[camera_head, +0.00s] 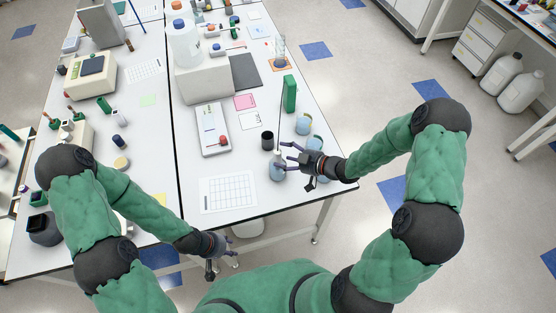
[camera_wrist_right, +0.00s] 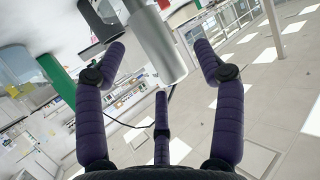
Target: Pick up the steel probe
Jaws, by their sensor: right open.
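A smooth grey metal cylinder, apparently the steel probe (camera_wrist_right: 158,45), shows at the top middle of the right wrist view. It lies between and beyond the spread purple fingers of my right gripper (camera_wrist_right: 160,75), with visible gaps on both sides. In the head view my right gripper (camera_head: 286,157) is open at the table's right front part, over a bluish jar (camera_head: 276,174). The fingers partly hide what is there, and I cannot make out the probe clearly. My left gripper (camera_head: 226,249) is in front of the table's near edge, empty, with its fingers spread.
A black cup (camera_head: 267,140) stands just left of the right gripper. A gridded sheet (camera_head: 228,193) lies to the left.

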